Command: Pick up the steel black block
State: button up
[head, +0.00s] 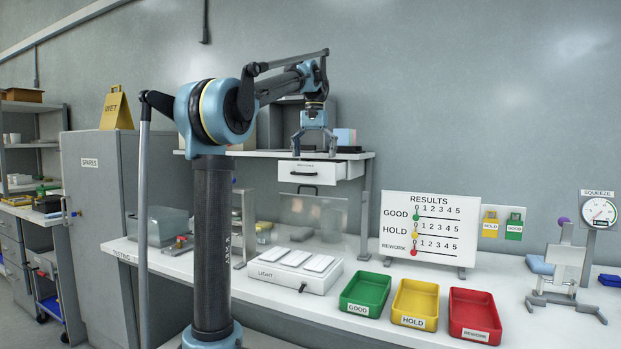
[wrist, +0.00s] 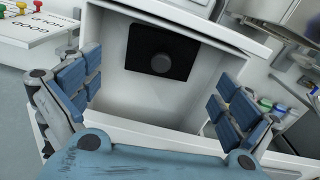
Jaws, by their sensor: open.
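The steel black block (wrist: 178,50) is a dark square with a round knob on top. It lies inside the open white drawer (wrist: 158,108), toward its far end in the wrist view. My gripper (wrist: 152,82) is open and empty, one blue-padded finger on each side of the drawer in that view, and apart from the block. In the head view my gripper (head: 314,147) hangs pointing down over the pulled-out drawer (head: 300,172) under the shelf. The block is hidden there by the drawer walls.
The shelf (head: 362,155) carries a blue box (head: 345,137) beside my gripper. Below are a light box (head: 292,272), green (head: 366,291), yellow (head: 415,302) and red (head: 475,312) trays and a results board (head: 430,230). The drawer walls stand around the block.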

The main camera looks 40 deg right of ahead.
jog(key=shift+s+a+f, duration=0.1)
jog(key=shift+a+f, duration=0.05)
jog(key=shift+f, duration=0.8)
jog(key=shift+a+f, duration=0.1)
jog(key=shift+f, duration=0.8)
jog(key=shift+s+a, duration=0.1)
jog(key=shift+s, duration=0.05)
grip_shut()
jog(key=shift+r, duration=0.1)
